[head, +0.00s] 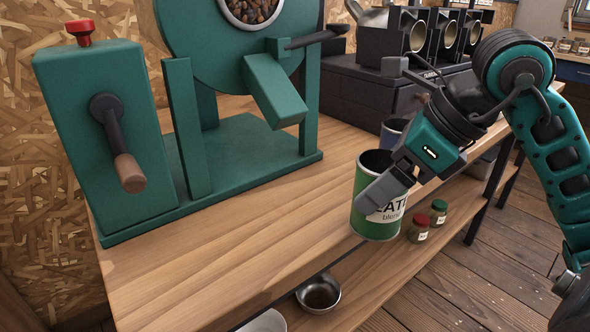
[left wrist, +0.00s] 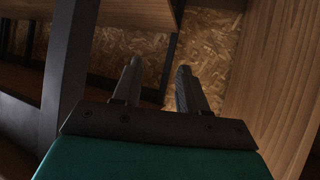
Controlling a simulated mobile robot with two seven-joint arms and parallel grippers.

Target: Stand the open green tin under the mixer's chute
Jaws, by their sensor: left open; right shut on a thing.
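The open green tin (head: 368,224), with a white label, is upright at the front edge of the wooden counter in the head view. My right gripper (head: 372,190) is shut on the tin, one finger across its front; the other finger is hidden. I cannot tell whether the tin's base touches anything. The green mixer (head: 240,140) stands on the counter to the left. Its chute (head: 276,92) slopes down to the right above the mixer's base plate. My left gripper (left wrist: 156,88) shows only in the left wrist view, open and empty.
The mixer's crank handle (head: 130,172) juts forward. The counter (head: 230,240) is clear in front of the mixer. A blue-rimmed container (head: 393,126) stands behind the tin. Small jars (head: 420,226) and a metal bowl (head: 318,294) are on the lower shelf.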

